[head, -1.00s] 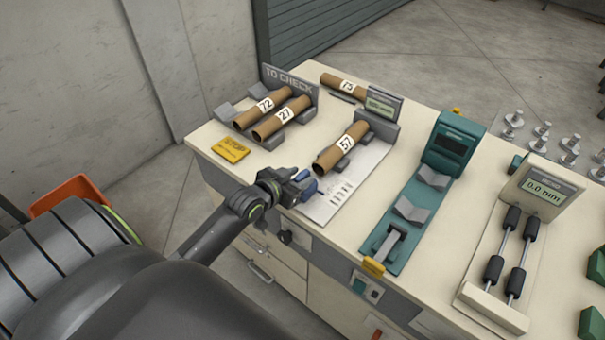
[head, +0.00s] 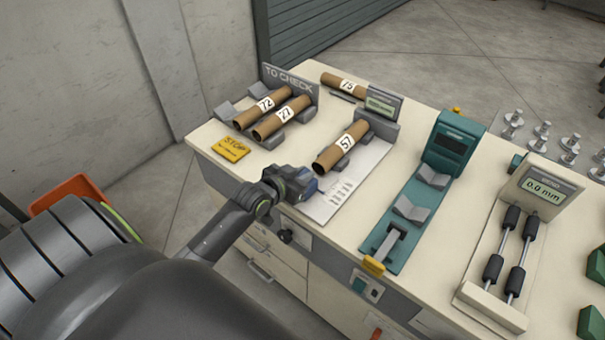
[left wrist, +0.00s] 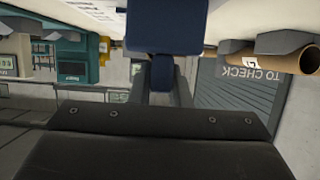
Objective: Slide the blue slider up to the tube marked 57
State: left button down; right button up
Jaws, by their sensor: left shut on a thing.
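The brown tube marked 57 (head: 341,148) lies on the measuring stand at the table's front left, over a white scale plate (head: 318,208). The blue slider (left wrist: 165,30) fills the top middle of the left wrist view. In the head view it is mostly hidden by my left gripper (head: 306,185), which is at the near end of the scale plate, just short of the tube's near end. My left gripper, also in the left wrist view (left wrist: 161,82), is shut on the blue slider's lower part. A gap between slider and tube cannot be judged. My right gripper is not in view.
Tubes marked 72 (head: 259,107) and 27 (head: 282,118) lie in cradles by the TO CHECK sign (head: 290,82). Tube 75 (head: 344,85) lies behind. A yellow STOP block (head: 231,149) is at the left. A teal device (head: 408,241) stands to the right.

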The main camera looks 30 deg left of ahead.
aim_at(307, 169)
pick_arm(q)
jog(key=w, duration=0.2)
jog(key=shift+w+d, duration=0.1)
jog(key=shift+w, duration=0.25)
jog(key=shift+w+f, duration=0.1)
jog(key=shift+w, duration=0.15)
jog(key=c, duration=1.5)
grip_release()
jog(key=shift+s, duration=0.2)
jog(key=shift+o, duration=0.7)
jog(key=shift+w, duration=0.1)
jog(key=b+v, duration=0.1)
jog(key=v, duration=1.6)
jog(key=shift+s, duration=0.25)
